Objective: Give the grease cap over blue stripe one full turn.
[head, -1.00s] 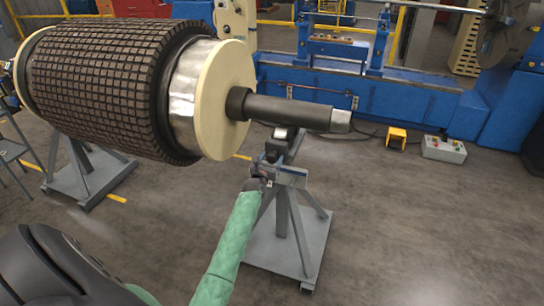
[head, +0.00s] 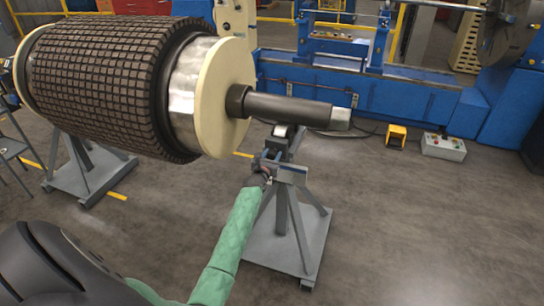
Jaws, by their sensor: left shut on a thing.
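My left arm, in a green sleeve, reaches up from the bottom to the head of the near grey rotor stand (head: 288,220). My left gripper (head: 264,171) is at the near left side of that head, just below the roller under the shaft. It is shut on a small part there, which fits the grease cap; the jaws and arm hide most of it. I cannot make out the cap's shape or turn, nor a blue stripe. My right gripper is not in view.
The large rotor (head: 100,85) lies above, its shaft (head: 290,110) resting on the near stand. A second stand (head: 85,175) is at left. A blue machine bed (head: 390,95), yellow pedal (head: 396,134) and control box (head: 443,146) stand behind. The floor at right is clear.

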